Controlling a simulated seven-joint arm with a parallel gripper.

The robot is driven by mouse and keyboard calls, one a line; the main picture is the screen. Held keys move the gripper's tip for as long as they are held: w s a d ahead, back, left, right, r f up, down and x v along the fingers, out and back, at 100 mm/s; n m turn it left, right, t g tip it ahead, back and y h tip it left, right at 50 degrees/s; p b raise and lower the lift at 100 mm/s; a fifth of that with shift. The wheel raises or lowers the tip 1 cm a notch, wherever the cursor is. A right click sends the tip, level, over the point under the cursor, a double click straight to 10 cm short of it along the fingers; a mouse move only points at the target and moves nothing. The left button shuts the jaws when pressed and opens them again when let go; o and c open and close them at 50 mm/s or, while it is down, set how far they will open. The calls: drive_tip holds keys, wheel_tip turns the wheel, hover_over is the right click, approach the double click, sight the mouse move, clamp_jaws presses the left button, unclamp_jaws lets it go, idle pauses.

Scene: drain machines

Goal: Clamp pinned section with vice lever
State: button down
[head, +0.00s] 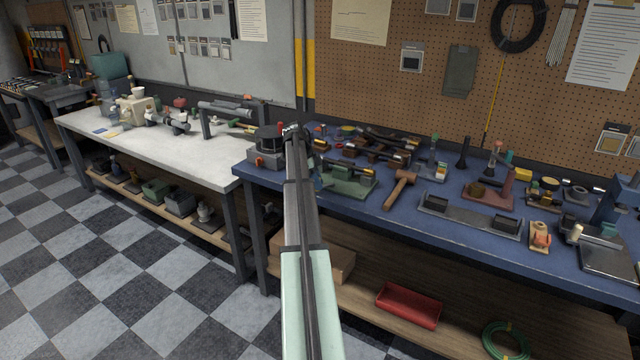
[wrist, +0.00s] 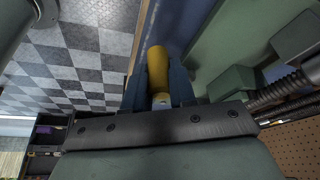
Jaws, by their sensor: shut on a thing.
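The green vice (head: 348,186) stands on the blue bench, just right of my arm in the head view. In the wrist view, part of its green body (wrist: 238,80) and a threaded screw (wrist: 282,88) show at the right. My gripper (wrist: 158,82) is shut on a yellow cylindrical handle (wrist: 157,58), which appears to be the vice lever. The handle lies between the two dark fingers. My arm hides the grip in the head view. I cannot make out the pinned section clearly.
A wooden mallet (head: 399,189) lies right of the vice. A dark grey machine (head: 266,147) stands left of it. Several tools crowd the bench behind. A long grey tray (head: 468,216) lies near the front edge. The white bench (head: 150,150) is at left.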

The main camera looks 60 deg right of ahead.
drive_tip(key=shift+w+d+m+y, duration=0.3)
drive_tip(key=shift+w+m, duration=0.15)
drive_tip(key=shift+m, duration=0.35)
drive_tip(key=c, duration=0.9)
unclamp_jaws()
drive_tip(key=v, duration=1.4)
drive_tip(key=shift+w+f, duration=0.1)
